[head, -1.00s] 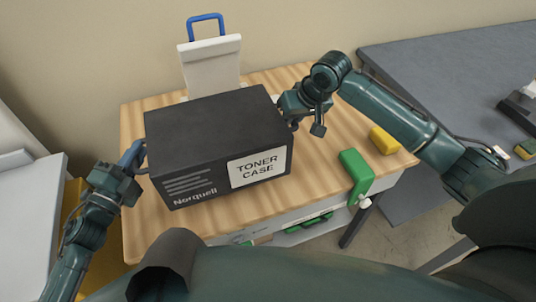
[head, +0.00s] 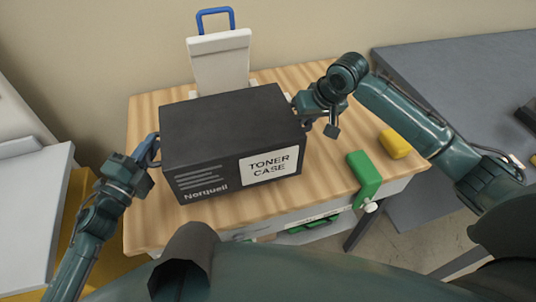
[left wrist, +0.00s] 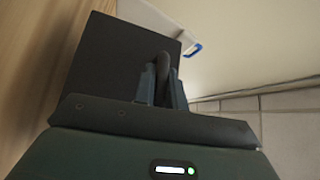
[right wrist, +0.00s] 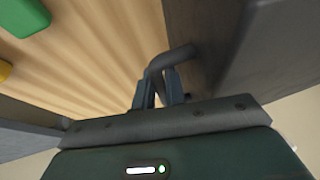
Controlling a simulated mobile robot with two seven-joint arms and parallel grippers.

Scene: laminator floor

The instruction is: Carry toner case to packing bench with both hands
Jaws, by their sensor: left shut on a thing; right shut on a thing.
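The toner case (head: 228,130) is a black box with a white "TONER CASE" label, level at the wooden table (head: 330,185); I cannot tell whether its underside touches the top. My left gripper (head: 153,152) is shut on the handle at its left end; in the left wrist view the fingers (left wrist: 162,82) close around that dark handle (left wrist: 161,58). My right gripper (head: 304,116) is at the right end; in the right wrist view its fingers (right wrist: 158,88) are shut on the other handle (right wrist: 168,60). Which surface is the packing bench is not marked.
A white stand with a blue loop (head: 219,58) is behind the case. A grey bench (head: 455,85) stands at the right, a pale surface (head: 33,210) at the left.

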